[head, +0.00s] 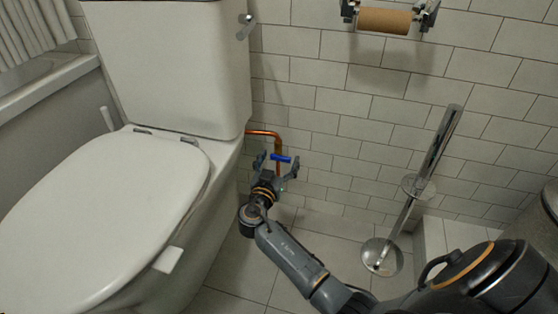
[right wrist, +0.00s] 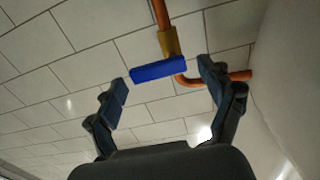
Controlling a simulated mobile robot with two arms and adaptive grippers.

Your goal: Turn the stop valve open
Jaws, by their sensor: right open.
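The stop valve has a blue lever handle (head: 281,158) on a copper pipe (head: 278,141) beside the toilet. In the right wrist view the blue handle (right wrist: 158,72) lies nearly crosswise to the pipe, under a brass valve body (right wrist: 170,43). My right gripper (head: 276,160) is at the valve. Its jaws are open, and in the right wrist view the fingertips (right wrist: 165,75) stand to either side of the handle, with gaps between. Whether they touch it cannot be told from the head view. My left gripper is not in view.
The toilet (head: 175,75) stands close on the left of my right gripper. A paper roll holder (head: 384,20) is on the tiled wall above. Some floor (head: 330,228) is clear between toilet and brush.

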